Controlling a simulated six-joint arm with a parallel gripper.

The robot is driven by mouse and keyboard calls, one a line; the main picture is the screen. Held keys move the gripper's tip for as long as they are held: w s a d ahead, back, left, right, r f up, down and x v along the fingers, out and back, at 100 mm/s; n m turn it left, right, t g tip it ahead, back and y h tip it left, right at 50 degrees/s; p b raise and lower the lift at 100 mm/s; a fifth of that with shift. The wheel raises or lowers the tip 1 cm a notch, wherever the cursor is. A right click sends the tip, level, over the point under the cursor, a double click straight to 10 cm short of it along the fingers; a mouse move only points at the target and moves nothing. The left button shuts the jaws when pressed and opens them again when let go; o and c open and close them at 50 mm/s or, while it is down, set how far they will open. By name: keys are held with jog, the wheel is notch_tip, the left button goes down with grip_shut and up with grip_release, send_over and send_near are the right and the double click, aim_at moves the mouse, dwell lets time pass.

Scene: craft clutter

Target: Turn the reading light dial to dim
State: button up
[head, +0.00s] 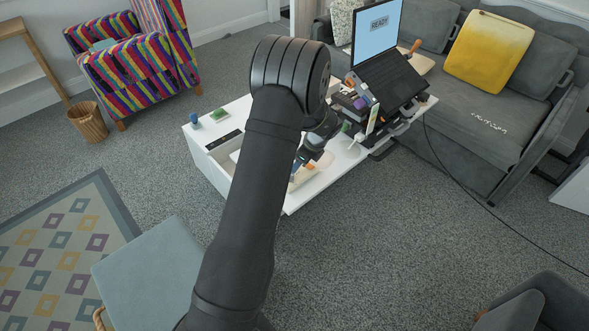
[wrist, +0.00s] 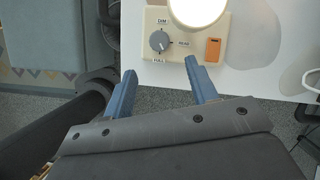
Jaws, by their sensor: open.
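The reading light's beige base (wrist: 183,54) lies ahead of my gripper in the wrist view. Its round grey dial (wrist: 159,41) sits at the left of the base, with "DIM" printed above it and "FULL" below it; a label to its right is hard to read. I cannot tell for sure where the dial points. The bright white lamp head (wrist: 197,9) is cut off at the top. My gripper (wrist: 161,75) is open and empty, its blue fingers short of the dial and apart from it. In the head view my arm hides most of the light.
An orange switch (wrist: 213,49) sits at the right of the base. The white table (head: 332,172) also carries a laptop (head: 386,67) on a stand, small dark boxes (head: 349,103), a green block (head: 220,114) and a blue item (head: 195,119). A sofa stands behind.

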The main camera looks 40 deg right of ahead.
jog(key=a+v, duration=0.1)
jog(key=v, duration=0.6)
jog(key=shift+d+r, duration=0.45)
jog(key=shift+d, duration=0.1)
jog(key=shift+s, duration=0.1)
jog(key=w+f+m, duration=0.1)
jog(key=w+f, duration=0.1)
jog(key=f, duration=0.3)
jog(key=w+a+f+m+h, duration=0.1)
jog(key=w+f+m, duration=0.1)
jog(key=f, duration=0.3)
jog(key=w+a+f+m+h, duration=0.1)
jog(key=w+f+m, duration=0.1)
jog(key=f, duration=0.4)
jog(key=shift+w+a+f, duration=0.1)
jog(key=shift+w+a, duration=0.15)
jog(key=c, duration=1)
